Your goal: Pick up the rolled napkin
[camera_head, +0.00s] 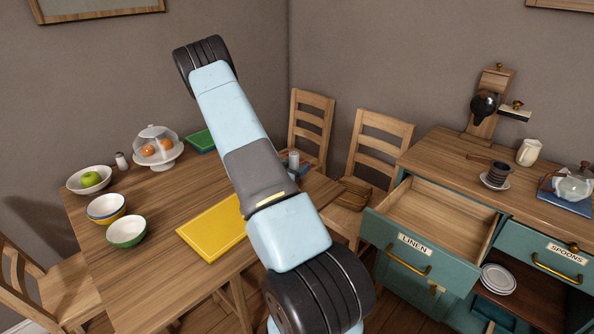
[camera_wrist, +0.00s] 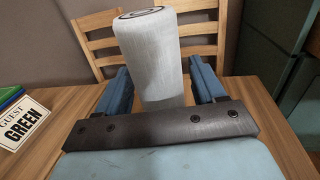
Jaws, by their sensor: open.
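The rolled napkin (camera_wrist: 156,60) is a light grey upright cylinder with a spiral on its top, standing on the wooden table. In the head view its pale top (camera_head: 293,158) shows small near the table's far edge. My gripper (camera_wrist: 163,82) is open, with one blue finger on each side of the napkin. Gaps show between the fingers and the napkin, so it is not gripped. The napkin's lower end is partly hidden behind the dark gripper bar. In the head view my gripper (camera_head: 296,168) is partly hidden by my arm.
A "GUEST GREEN" card (camera_wrist: 22,122) lies at left by a green item (camera_head: 201,140). A yellow mat (camera_head: 214,229), bowls (camera_head: 127,231) and a glass-domed cake stand (camera_head: 155,146) are on the table. Chairs (camera_head: 312,121) stand behind. The LINEN drawer (camera_head: 440,212) is open and empty.

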